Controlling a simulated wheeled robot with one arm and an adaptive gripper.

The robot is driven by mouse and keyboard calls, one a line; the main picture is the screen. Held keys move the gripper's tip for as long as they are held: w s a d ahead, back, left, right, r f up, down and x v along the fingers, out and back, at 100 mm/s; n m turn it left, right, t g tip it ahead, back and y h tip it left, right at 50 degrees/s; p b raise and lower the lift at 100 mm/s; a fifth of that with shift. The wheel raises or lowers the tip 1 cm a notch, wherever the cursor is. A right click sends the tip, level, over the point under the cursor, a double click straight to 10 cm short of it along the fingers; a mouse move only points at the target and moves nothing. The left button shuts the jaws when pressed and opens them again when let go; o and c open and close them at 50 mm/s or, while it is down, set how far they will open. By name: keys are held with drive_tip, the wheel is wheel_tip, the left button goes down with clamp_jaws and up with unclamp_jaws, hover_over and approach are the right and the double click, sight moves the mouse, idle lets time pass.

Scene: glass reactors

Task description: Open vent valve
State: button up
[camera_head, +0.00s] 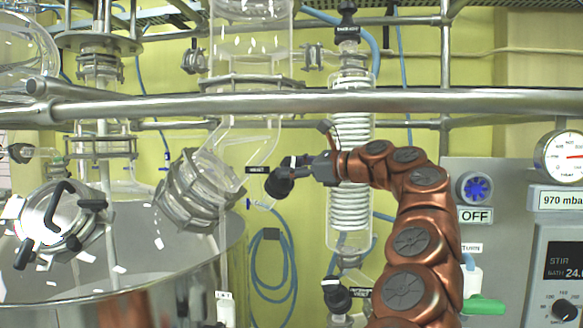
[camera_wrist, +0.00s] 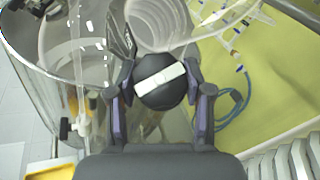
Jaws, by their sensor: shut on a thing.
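A round black valve knob with a white bar across its face (camera_wrist: 160,80) sits between the two fingers of my gripper (camera_wrist: 161,98) in the wrist view. The fingers close on it from both sides. In the head view the dark knob (camera_head: 279,183) is at the middle, beside the glass tubing, with my gripper (camera_head: 297,168) reaching it from the right. A small black label (camera_head: 258,170) is just left of the knob; I cannot read it surely. The valve body behind the knob is hidden.
A steel rail (camera_head: 400,102) crosses above my arm. A glass coil condenser (camera_head: 350,215) stands behind my wrist. Another black knob (camera_head: 336,297) is below. The large glass vessel (camera_head: 170,235) fills the left. A control panel (camera_head: 495,180) with a gauge (camera_head: 562,156) is at right.

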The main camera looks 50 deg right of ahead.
idle(0.5)
drive_tip(key=o, duration=1.2)
drive_tip(key=shift+c, duration=0.2)
drive_tip(key=shift+a+f+m+h+b, duration=0.1)
drive_tip(key=shift+m+h+b, duration=0.2)
drive_tip(key=shift+m+h, duration=0.45)
